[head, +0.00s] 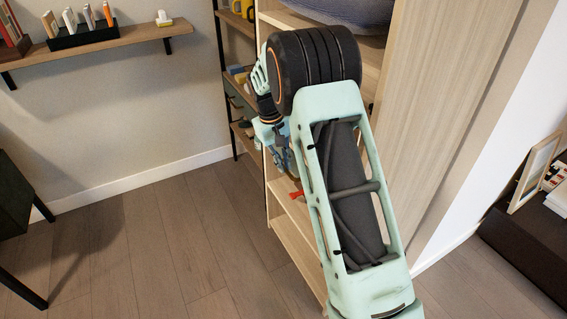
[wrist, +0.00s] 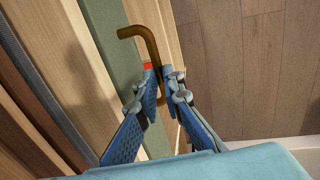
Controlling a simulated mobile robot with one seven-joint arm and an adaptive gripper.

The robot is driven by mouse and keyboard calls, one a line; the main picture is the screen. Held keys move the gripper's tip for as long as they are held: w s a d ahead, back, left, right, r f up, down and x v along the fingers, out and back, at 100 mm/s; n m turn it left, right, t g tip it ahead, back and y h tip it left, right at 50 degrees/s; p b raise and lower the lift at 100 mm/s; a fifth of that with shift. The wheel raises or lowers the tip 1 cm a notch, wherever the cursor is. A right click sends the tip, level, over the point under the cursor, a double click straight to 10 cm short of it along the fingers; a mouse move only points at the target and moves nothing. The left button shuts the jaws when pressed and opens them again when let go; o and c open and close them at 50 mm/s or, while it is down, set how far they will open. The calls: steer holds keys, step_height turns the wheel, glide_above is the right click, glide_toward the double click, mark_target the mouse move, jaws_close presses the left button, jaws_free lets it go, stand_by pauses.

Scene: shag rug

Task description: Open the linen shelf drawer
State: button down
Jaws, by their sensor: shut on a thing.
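My gripper (wrist: 160,82) is shut on a bent brown handle (wrist: 152,38) in the wrist view. The blue fingers close around its middle, and its upper end shows beyond them. Behind the handle are a grey-green strip (wrist: 101,25) and light wood panels (wrist: 76,70); I cannot tell which is the drawer front or how far the drawer stands out. In the head view my arm reaches to the tall light wood shelf (head: 292,232). My gripper shows there only partly, at the shelf's left side, and the handle is hidden. A small red thing (wrist: 148,66) shows beside the fingertips.
A dark-framed shelf unit (head: 222,70) with small items stands behind, against the wall. A wall shelf (head: 100,42) hangs at upper left. A dark cabinet (head: 20,215) is at the left edge. A low dark bench (head: 525,235) is at right. The wood floor (head: 150,245) left of the shelf is clear.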

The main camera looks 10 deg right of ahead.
steer(key=shift+a, duration=0.1)
steer(key=s+a+p, duration=0.2)
steer(key=s+a, duration=0.1)
steer(key=a, duration=0.7)
steer(key=s+a+p, duration=0.2)
steer(key=s+a, duration=0.1)
steer(key=a, duration=0.7)
steer(key=shift+s+a+p, duration=0.2)
steer(key=shift+s+p, duration=0.15)
steer(key=c, duration=2)
jaws_free()
steer(key=shift+c, duration=0.2)
steer(key=shift+r, duration=0.15)
step_height(320, 180, up, 12)
steer(key=a, duration=0.2)
steer(key=shift+s+f, duration=0.25)
steer(key=shift+s, duration=0.1)
steer(key=shift+a, duration=0.1)
